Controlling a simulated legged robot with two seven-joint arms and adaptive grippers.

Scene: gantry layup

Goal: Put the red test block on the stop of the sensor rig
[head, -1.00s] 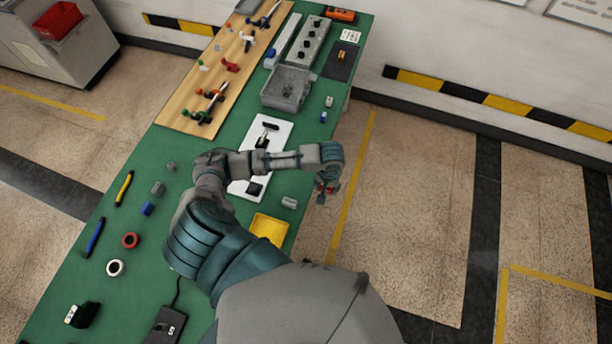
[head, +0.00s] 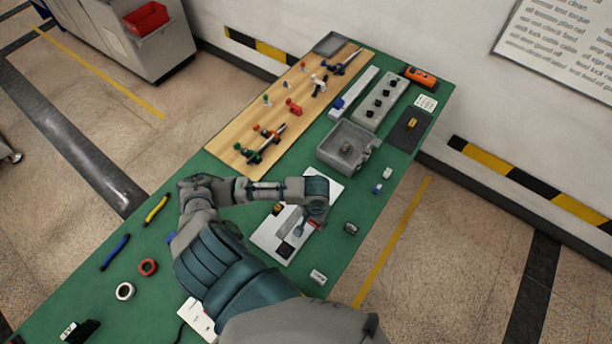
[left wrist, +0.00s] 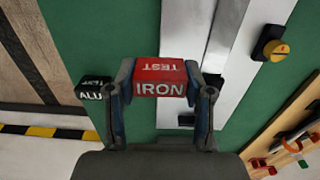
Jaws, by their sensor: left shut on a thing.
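My left gripper (head: 308,228) is shut on the red test block (head: 317,223). In the left wrist view the block (left wrist: 160,78), marked TEST and IRON, sits between the two fingers (left wrist: 160,92). In the head view the gripper is over the right part of the sensor rig's white plate (head: 267,239), which lies on the green table. A dark block-like part (head: 284,249) stands on the plate. My arm hides some of the rig, and I cannot tell which part is the stop. Whether the block touches the rig is unclear. My right gripper is not in view.
A dark block marked ALU (left wrist: 93,90) is beside the gripper in the left wrist view. A grey bin (head: 345,150) and a wooden board with tools (head: 237,135) are farther back. Small blocks stand near the table's right edge.

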